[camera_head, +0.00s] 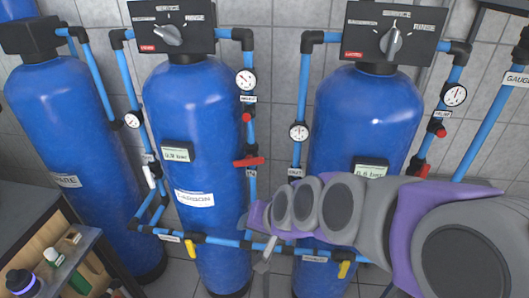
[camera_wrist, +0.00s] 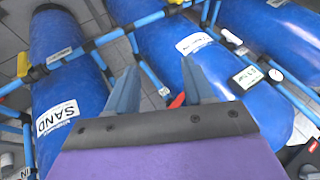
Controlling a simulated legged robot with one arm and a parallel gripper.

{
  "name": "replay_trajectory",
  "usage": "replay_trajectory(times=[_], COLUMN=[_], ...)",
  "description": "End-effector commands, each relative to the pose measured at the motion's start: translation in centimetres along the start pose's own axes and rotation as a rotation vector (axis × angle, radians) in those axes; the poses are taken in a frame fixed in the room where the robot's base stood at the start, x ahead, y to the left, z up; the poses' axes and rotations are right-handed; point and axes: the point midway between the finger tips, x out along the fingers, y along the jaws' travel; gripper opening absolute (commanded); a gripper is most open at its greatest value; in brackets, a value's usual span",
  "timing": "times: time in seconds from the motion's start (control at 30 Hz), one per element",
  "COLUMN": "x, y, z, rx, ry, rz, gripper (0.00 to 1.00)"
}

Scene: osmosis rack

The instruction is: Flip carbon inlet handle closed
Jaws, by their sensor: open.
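The blue tank labelled CARBON (camera_head: 196,110) stands in the middle of the head view. On the blue pipe at its right side, a red handle (camera_head: 248,162) lies crosswise to the pipe, above a small label that I cannot read fully. My gripper (camera_head: 266,250) is below this handle, in front of the lower pipes, with its fingers small and partly hidden. In the wrist view my gripper (camera_wrist: 162,84) has its two fingers apart with nothing held. A red handle (camera_wrist: 177,100) shows between the fingers, close to the right one; it looks like the same handle.
Blue tanks stand left (camera_head: 60,110) and right (camera_head: 365,115). The wrist view shows a tank labelled SAND (camera_wrist: 60,118). Yellow handles (camera_head: 191,248) sit on the low horizontal pipes. A white handle (camera_head: 150,177) is left of the carbon tank. A shelf with bottles is lower left.

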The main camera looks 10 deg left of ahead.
Motion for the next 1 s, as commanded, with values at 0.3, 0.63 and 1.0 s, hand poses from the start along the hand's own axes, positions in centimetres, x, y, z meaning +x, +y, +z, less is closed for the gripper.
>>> replay_trajectory(times=[0.3,0.63,1.0], x=[7.8,15.1,18.3], y=[-11.7,-13.1,-6.2], z=[-10.1,-15.7,-13.6], rx=[0.311,0.694,0.881], ry=[0.328,0.713,1.279], rz=[-0.292,-0.365,-0.276], gripper=[0.52,0.52,0.52])
